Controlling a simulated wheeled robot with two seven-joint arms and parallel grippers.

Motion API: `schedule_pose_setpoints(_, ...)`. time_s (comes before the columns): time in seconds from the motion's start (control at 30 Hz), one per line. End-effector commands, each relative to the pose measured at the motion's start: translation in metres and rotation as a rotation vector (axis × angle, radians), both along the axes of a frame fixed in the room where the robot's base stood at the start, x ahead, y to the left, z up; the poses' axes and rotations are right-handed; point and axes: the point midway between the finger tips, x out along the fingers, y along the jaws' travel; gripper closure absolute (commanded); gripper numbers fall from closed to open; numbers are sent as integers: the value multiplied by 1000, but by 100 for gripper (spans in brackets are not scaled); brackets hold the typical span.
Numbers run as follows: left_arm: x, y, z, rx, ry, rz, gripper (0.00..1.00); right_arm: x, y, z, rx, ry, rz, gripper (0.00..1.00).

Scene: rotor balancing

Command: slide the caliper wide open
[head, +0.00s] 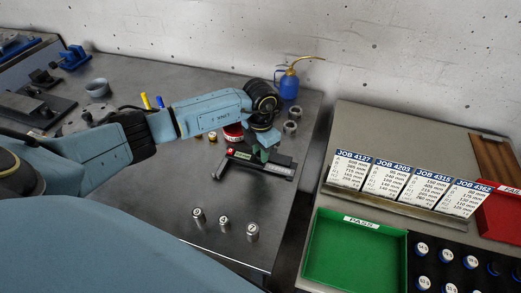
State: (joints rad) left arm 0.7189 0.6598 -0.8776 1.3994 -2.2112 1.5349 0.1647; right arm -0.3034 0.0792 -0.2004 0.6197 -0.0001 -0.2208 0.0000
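A dark, bar-shaped device with a pale label strip, which looks like the caliper (278,170), lies on the grey metal bench below my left gripper. My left arm reaches in from the left, and its wrist bends down over the device. My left gripper (261,152) points down at the middle of it, with a green part showing at the fingertips. The wrist and fingers cover part of the device, so I cannot tell whether they touch or grip it, or how far its jaws are apart. My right gripper is not in view.
Several small metal weights (224,223) stand on the near bench. A red round item (233,132) sits behind the caliper. A blue oil can (289,86) stands at the back. To the right are job cards (383,180), a green PASS tray (352,250) and a red tray (500,215).

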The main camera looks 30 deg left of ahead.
Motion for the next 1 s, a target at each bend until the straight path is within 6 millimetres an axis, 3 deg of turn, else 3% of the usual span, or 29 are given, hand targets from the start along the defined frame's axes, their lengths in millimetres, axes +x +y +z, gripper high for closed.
schedule_pose_setpoints(0.1,0,0,0,0,0,0,100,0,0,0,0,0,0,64)
schedule_pose_setpoints(0.3,1,-2,0,-1,-1,-1,100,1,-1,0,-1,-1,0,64)
schedule_pose_setpoints(0.63,14,-55,0,-4,-3,-4,100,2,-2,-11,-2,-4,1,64)
schedule_pose_setpoints(0.97,15,-59,1,-2,-2,-2,100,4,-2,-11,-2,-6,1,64)
schedule_pose_setpoints(1.0,15,-59,1,-2,-2,-1,74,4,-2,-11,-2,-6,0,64)
